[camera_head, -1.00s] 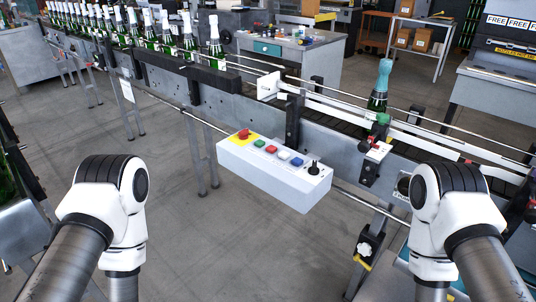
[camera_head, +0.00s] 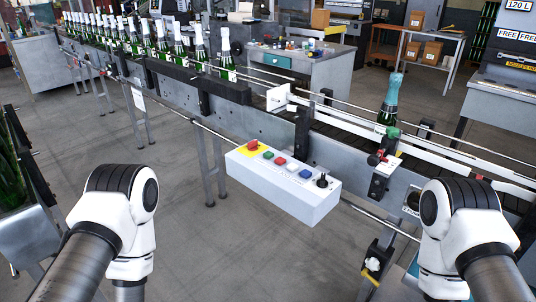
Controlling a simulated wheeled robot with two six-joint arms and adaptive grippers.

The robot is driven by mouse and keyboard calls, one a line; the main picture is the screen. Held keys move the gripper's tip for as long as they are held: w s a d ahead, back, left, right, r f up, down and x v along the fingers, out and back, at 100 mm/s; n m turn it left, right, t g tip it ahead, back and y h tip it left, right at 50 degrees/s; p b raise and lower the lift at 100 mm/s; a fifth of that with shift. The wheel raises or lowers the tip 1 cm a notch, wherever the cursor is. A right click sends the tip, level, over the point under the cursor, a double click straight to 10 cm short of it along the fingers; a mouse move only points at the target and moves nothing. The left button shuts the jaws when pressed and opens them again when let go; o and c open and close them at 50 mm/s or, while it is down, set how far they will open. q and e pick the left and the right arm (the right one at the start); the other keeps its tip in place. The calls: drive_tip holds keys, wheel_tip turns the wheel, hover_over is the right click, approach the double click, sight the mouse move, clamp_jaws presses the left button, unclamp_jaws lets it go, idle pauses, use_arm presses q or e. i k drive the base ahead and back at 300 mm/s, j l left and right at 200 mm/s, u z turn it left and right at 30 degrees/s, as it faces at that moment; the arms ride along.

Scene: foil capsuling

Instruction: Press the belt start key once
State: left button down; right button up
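A white control box (camera_head: 280,196) is mounted on the near side of the conveyor (camera_head: 240,118), in the middle of the view. Its top carries a red button on a yellow patch (camera_head: 253,146), then a green key (camera_head: 268,155), a red key (camera_head: 280,161), a white key, a blue key (camera_head: 306,174) and a black knob (camera_head: 322,181). I cannot read any labels, so I cannot tell which is the belt start key. My arms stand at the lower left and lower right, both apart from the box. Neither gripper is in view.
Green bottles with white tops (camera_head: 161,36) line the belt at the back left. One bottle with a teal foil (camera_head: 389,100) stands on the belt at the right. A small bracket with red and green parts (camera_head: 385,165) sits right of the box. Floor between my arms is clear.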

sight(268, 154)
drive_tip(key=i+j+z, duration=0.15)
drive_tip(key=z, duration=0.3)
drive_tip(key=i+j+z, duration=0.2)
drive_tip(key=z, duration=0.25)
drive_tip(key=i+j, duration=0.15)
drive_tip(key=j, duration=0.25)
drive_tip(key=i+j+z, duration=0.15)
drive_tip(key=j, duration=0.2)
drive_tip(key=i+j, duration=0.15)
drive_tip(key=j, duration=0.25)
drive_tip(key=i+j+z, duration=0.1)
drive_tip(key=j, duration=0.35)
drive_tip(key=i+j+z, duration=0.1)
drive_tip(key=j, duration=0.3)
drive_tip(key=i, duration=0.1)
